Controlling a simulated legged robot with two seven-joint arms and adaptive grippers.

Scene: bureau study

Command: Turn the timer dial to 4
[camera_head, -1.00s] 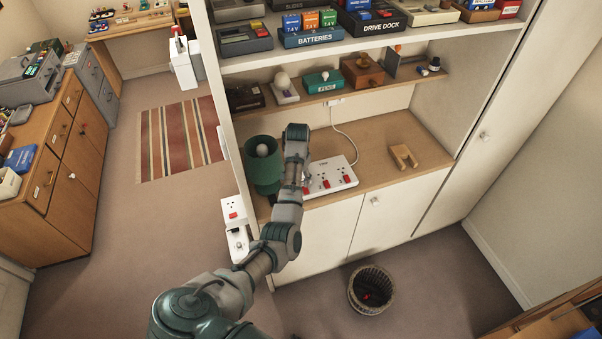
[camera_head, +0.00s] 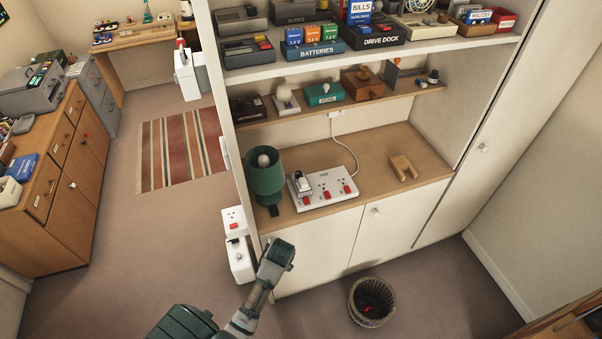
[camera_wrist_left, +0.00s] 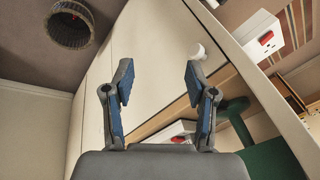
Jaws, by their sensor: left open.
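No numbered timer dial can be read. A white unit with a dark part (camera_head: 302,183) sits on the left end of the white power strip (camera_head: 335,192), on the cabinet counter. Another white box (camera_head: 240,262) is on the cabinet's left side, under a socket with a red switch (camera_head: 234,220). My left arm's end (camera_head: 277,256) is low in front of the cabinet doors, apart from the strip; its fingers are not clear there. In the left wrist view my left gripper (camera_wrist_left: 158,82) is open and empty, with a white door knob (camera_wrist_left: 197,51) beyond its fingers. My right gripper is out of view.
A green lamp (camera_head: 264,178) stands left of the strip, and a wooden block (camera_head: 402,168) lies to its right. Shelves with boxes rise above the counter. A wicker basket (camera_head: 358,308) stands on the floor. The counter's middle is clear.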

